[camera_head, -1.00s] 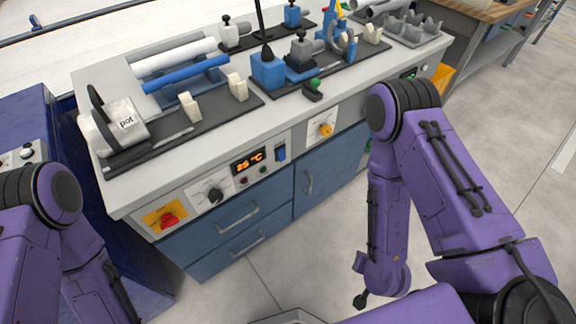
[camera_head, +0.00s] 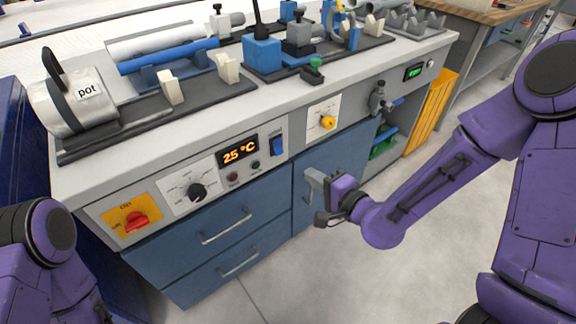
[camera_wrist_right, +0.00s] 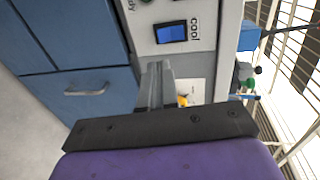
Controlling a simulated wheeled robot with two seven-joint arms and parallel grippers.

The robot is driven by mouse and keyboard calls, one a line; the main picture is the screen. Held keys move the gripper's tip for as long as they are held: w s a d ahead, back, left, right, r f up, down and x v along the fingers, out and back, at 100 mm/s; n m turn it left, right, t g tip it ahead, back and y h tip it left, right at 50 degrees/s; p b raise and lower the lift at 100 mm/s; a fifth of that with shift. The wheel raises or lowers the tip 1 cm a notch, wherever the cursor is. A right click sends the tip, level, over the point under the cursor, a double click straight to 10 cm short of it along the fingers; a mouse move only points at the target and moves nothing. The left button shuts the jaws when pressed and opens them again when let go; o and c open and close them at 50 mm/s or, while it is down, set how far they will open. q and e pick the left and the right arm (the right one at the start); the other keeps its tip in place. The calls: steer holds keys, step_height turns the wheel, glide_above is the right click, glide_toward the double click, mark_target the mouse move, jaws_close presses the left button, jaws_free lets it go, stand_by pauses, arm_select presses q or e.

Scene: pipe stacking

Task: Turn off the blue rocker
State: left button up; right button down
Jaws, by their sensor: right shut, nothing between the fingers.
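The blue rocker (camera_head: 277,144) is a small upright switch on the bench's front panel, right of the orange 25 °C display (camera_head: 238,150). The rocker also shows in the right wrist view (camera_wrist_right: 171,32), in a black frame beside the word "cool". My right gripper (camera_head: 311,180) is below and right of the rocker, in front of the blue cabinet front, apart from it. Its grey fingers are closed together and empty; they also show in the wrist view (camera_wrist_right: 157,70), just short of the rocker in the picture. My left gripper is out of view; only part of that arm shows.
A red knob (camera_head: 136,221) on yellow, a black dial (camera_head: 197,191) and a yellow knob (camera_head: 327,122) share the panel. Drawer handles (camera_head: 226,226) stick out below. Floor in front is clear.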

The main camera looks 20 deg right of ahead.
steer(key=x, duration=1.1)
steer(key=shift+b, duration=0.4)
steer(key=shift+w+a+f+t+b, duration=0.1)
steer(key=shift+w+f+t+b, duration=0.25)
steer(key=shift+b, duration=0.55)
steer(key=s+d+f, duration=0.1)
steer(key=s+d, duration=0.1)
steer(key=s, duration=0.4)
steer(key=s+d+f, duration=0.1)
steer(key=s+d, duration=0.1)
steer(key=s, duration=0.5)
steer(key=shift+d+f, duration=0.35)
steer(key=shift+d, duration=0.05)
